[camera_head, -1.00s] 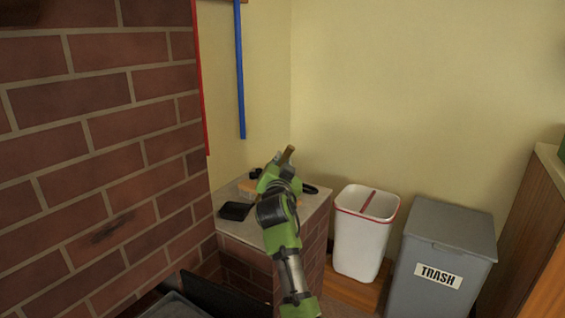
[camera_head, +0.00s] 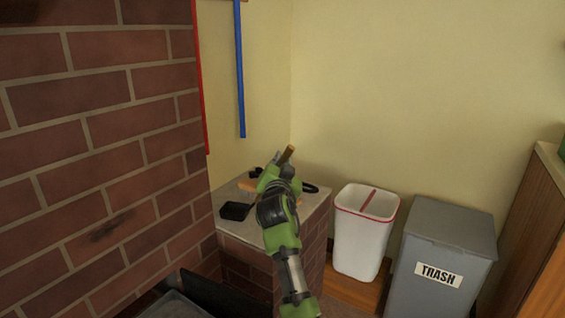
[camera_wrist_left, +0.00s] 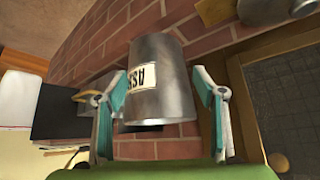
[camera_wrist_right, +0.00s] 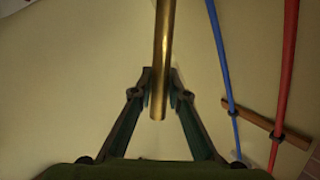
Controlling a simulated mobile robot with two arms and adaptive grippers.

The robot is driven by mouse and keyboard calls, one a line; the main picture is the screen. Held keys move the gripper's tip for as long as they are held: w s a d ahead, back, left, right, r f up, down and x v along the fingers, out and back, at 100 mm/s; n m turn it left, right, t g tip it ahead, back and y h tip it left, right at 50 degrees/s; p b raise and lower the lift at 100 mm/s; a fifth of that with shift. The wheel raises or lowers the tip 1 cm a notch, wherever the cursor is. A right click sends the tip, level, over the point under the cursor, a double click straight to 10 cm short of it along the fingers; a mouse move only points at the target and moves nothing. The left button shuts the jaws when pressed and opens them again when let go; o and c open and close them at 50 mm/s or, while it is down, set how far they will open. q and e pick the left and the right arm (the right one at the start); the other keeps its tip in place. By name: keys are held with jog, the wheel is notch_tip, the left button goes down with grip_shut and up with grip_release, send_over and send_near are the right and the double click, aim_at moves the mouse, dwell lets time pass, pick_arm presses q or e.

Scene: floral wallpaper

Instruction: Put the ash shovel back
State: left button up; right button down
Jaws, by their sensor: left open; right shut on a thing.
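My right gripper (camera_head: 277,170) is shut on the ash shovel's brass-coloured handle (camera_head: 287,154). The handle also shows between its fingers in the right wrist view (camera_wrist_right: 161,60). The shovel's black pan (camera_head: 237,211) shows to the left of the gripper, over the counter top. I cannot tell whether the pan touches the counter. The shaft between pan and handle is mostly hidden. My left gripper (camera_wrist_left: 158,78) is open in the left wrist view. A grey metal bucket (camera_wrist_left: 160,75) with a partly readable label appears between its fingers; I cannot tell whether they touch it.
The brick-sided counter (camera_head: 315,212) has other small items partly hidden behind my right arm. A brick wall (camera_head: 100,150) stands close on the left. Blue (camera_head: 240,80) and red (camera_head: 200,80) poles hang nearby. A white bin (camera_head: 362,240) and grey trash bin (camera_head: 442,255) stand right.

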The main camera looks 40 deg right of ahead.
pick_arm(q)
jog(key=shift+w+d+r, duration=0.1)
jog(key=shift+w+r, duration=0.05)
jog(key=shift+w, duration=0.1)
pick_arm(e)
jog(key=c, duration=1.3)
grip_release()
jog(key=shift+f, duration=0.1)
pick_arm(q)
jog(key=shift+w+r, duration=0.1)
jog(key=shift+r, duration=0.05)
